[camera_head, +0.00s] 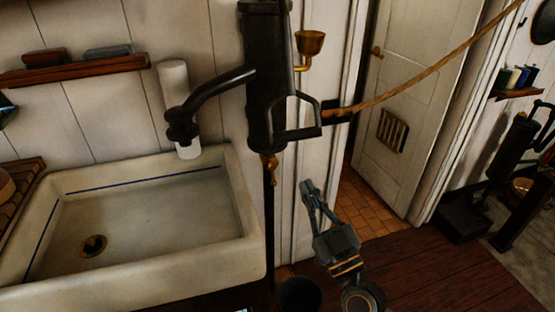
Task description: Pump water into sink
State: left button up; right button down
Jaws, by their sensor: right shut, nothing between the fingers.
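The black water pump (266,85) is mounted upright on the white plank wall. Its spout (205,100) reaches left and ends over the back right corner of the sink. Its looped handle (298,118) hangs down on the right side of the body. The white sink (150,225) has a brass drain (93,246), and I see no water flowing. My right gripper (307,187) is shut and empty, below the pump handle and apart from it. My left gripper is not in view.
A brass cup (310,43) is fixed beside the pump. A rope (430,68) runs from near the pump to the upper right. A white door (413,100) stands open behind. A wooden shelf (75,72) hangs above the sink. Wooden floor (430,265) lies at the lower right.

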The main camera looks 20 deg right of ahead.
pick_arm(q)
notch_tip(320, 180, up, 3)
jog(key=p, duration=0.3)
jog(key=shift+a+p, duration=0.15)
jog(key=shift+p, duration=0.2)
pick_arm(e)
jog(key=w+a+r+m+t+h, duration=0.1)
jog(key=w+r+m+h, duration=0.2)
jog(key=w, duration=0.6)
jog(key=shift+w+a+r+m+t+h, duration=0.3)
jog(key=shift+w+r+m+t, duration=0.1)
jog(key=shift+m, duration=0.4)
jog(key=shift+s, duration=0.1)
